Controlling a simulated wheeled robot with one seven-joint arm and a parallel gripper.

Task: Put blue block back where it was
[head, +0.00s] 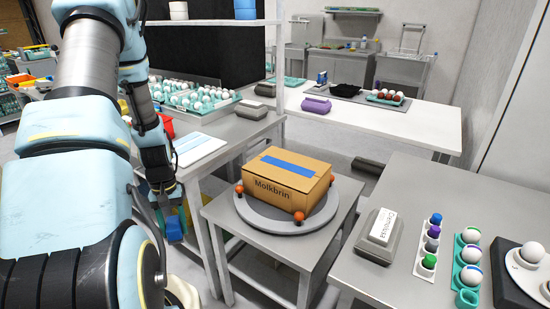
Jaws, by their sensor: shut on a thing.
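My gripper (170,218) points down at the left of the head view, left of the small grey table (228,215). It is shut on a blue block (174,229), which hangs below the fingers, apart from the tables. The block's upper part is hidden by the fingers.
A cardboard box marked "Molkbrin" (285,181) with a blue strip stands on a round grey turntable (262,222) with orange knobs. The right table (405,187) holds a grey labelled device (380,235), a white rack (420,265) of coloured pieces and a teal egg tray (456,262). Another table (420,118) stands behind.

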